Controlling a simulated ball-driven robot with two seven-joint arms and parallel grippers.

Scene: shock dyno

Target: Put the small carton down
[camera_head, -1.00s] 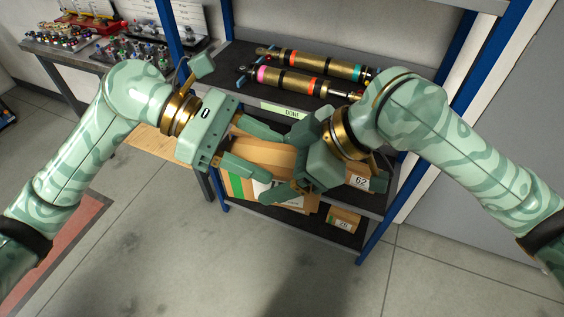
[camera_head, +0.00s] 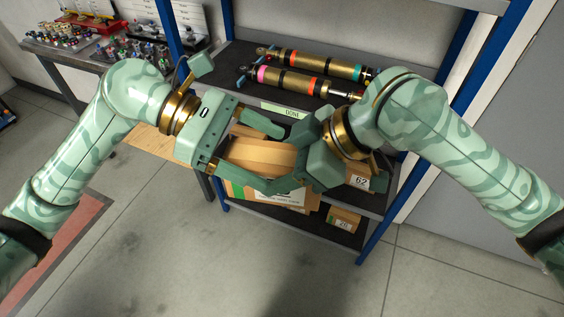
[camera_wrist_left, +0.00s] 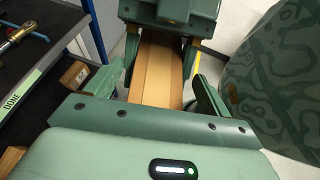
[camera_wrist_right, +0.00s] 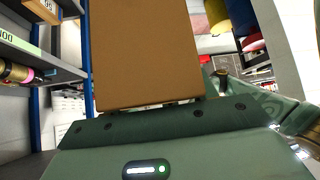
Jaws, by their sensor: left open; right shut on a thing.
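The small carton (camera_head: 262,155) is a brown cardboard box with a lighter tape stripe, held up in front of the shelf rack. My right gripper (camera_wrist_right: 150,108) is shut on it; the carton fills the middle of the right wrist view (camera_wrist_right: 145,55). My left gripper (camera_head: 268,152) is open, with one finger on each side of the carton. In the left wrist view the carton (camera_wrist_left: 157,75) lies between the spread left fingers, with a visible gap beside them. The carton's far end is hidden by my right gripper.
The rack's upper shelf holds two shock absorbers (camera_head: 300,60) and a green DONE label (camera_head: 282,110). The lower shelves hold several cartons, including one marked 62 (camera_head: 361,181) and a small one (camera_head: 343,219). A bench with small parts (camera_head: 130,48) stands at left. Floor in front is clear.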

